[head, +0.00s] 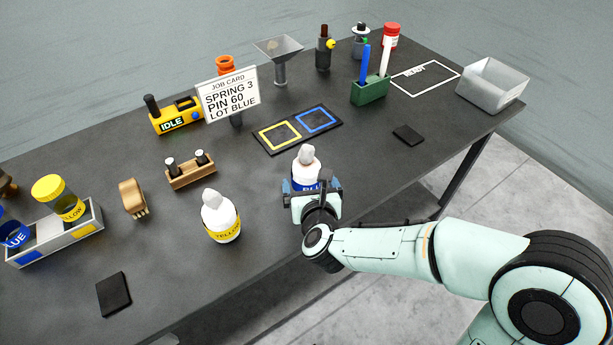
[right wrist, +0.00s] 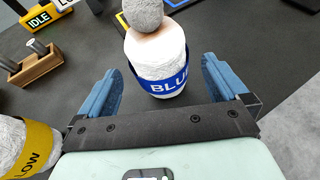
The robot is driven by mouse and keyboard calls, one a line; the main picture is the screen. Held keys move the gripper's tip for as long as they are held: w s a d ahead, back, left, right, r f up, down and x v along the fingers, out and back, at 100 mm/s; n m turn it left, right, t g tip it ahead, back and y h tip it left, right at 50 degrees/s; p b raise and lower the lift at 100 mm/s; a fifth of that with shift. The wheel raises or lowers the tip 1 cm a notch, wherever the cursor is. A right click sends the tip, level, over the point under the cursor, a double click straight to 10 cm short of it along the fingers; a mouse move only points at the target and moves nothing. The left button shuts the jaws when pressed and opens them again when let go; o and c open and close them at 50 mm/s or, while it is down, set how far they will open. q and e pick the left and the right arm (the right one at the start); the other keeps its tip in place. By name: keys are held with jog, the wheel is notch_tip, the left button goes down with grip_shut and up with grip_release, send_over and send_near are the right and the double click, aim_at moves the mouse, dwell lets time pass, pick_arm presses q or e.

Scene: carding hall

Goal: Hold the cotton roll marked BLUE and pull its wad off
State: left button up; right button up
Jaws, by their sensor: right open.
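The cotton roll marked BLUE (head: 305,168) stands upright near the table's front edge, white with a blue band and a wad (head: 306,152) on top. In the right wrist view the BLUE roll (right wrist: 158,62) stands between and just beyond the blue fingers, and its wad (right wrist: 143,14) looks grey. My right gripper (head: 311,188) is open around the near side of the roll; it also shows in the right wrist view (right wrist: 160,92), with gaps on both sides. The cotton roll marked YELLOW (head: 221,222) stands to the left, with a wad on top. My left gripper is out of view.
A job card (head: 232,95) reads SPRING 3, PIN 60, LOT BLUE. A dark mat (head: 290,138) with yellow and blue squares lies behind the BLUE roll. A jar rack (head: 60,243), a wooden block with pegs (head: 191,176) and a brush (head: 132,198) stand left. A grey bin (head: 492,85) stands right.

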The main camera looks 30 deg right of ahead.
jog(key=x, duration=0.5)
jog(key=shift+w+f, duration=0.1)
jog(key=shift+w, duration=0.1)
jog(key=c, duration=1)
